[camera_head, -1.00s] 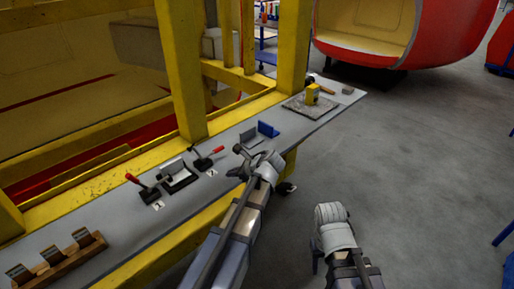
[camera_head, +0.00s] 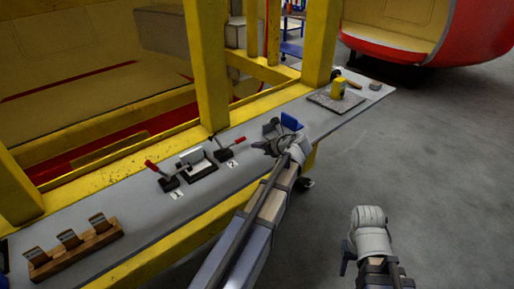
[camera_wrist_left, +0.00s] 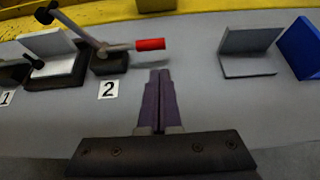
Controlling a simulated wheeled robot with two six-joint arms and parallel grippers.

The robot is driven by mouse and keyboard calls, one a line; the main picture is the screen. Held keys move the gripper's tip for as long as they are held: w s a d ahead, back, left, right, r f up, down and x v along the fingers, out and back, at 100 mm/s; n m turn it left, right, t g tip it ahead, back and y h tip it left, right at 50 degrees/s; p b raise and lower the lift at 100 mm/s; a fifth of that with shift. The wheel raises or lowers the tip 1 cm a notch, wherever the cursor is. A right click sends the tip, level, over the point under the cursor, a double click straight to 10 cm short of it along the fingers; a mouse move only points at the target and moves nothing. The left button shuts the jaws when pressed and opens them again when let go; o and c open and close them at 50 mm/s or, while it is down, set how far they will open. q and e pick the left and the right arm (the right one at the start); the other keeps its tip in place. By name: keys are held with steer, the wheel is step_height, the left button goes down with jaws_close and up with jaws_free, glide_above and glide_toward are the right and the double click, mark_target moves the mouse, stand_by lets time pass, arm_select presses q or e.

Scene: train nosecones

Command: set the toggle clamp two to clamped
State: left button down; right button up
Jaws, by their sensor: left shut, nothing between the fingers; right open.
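Toggle clamp two (camera_head: 226,153) stands on the grey shelf behind the tag "2" (camera_head: 231,164). Its red-tipped handle (camera_head: 239,140) leans low to the right; in the left wrist view the red grip (camera_wrist_left: 150,44) points right, raised clear of the shelf. The clamp's dark base (camera_wrist_left: 110,62) and its black-tipped arm (camera_wrist_left: 47,13), reaching left toward a pale angled plate (camera_wrist_left: 52,50), also show there. My left gripper (camera_wrist_left: 160,72) is shut and empty, its purple fingertips just in front of the red grip, apart from it. My right gripper (camera_head: 347,254) is open and empty over the floor.
Toggle clamp one (camera_head: 168,181) stands left of the pale plate. A grey angled bracket (camera_wrist_left: 249,52) and blue block (camera_wrist_left: 303,48) are to the right. A wooden rack (camera_head: 75,249) is at the left end. Yellow posts (camera_head: 207,75) rise behind the shelf.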

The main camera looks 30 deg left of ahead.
mark_target(247, 150)
arm_select(q)
steer(key=b+x, duration=0.2)
steer(key=x, duration=0.4)
steer(key=shift+d+f, duration=0.1)
steer(key=shift+f, duration=0.05)
steer(key=shift+w+a+f+b, duration=0.25)
steer(key=shift+a+f+b, duration=0.05)
steer(key=shift+a+b, duration=0.3)
steer(key=shift+r, duration=0.15)
steer(key=shift+r+n+p, duration=0.2)
steer(key=shift+n+p, duration=0.1)
steer(key=shift+p, duration=0.1)
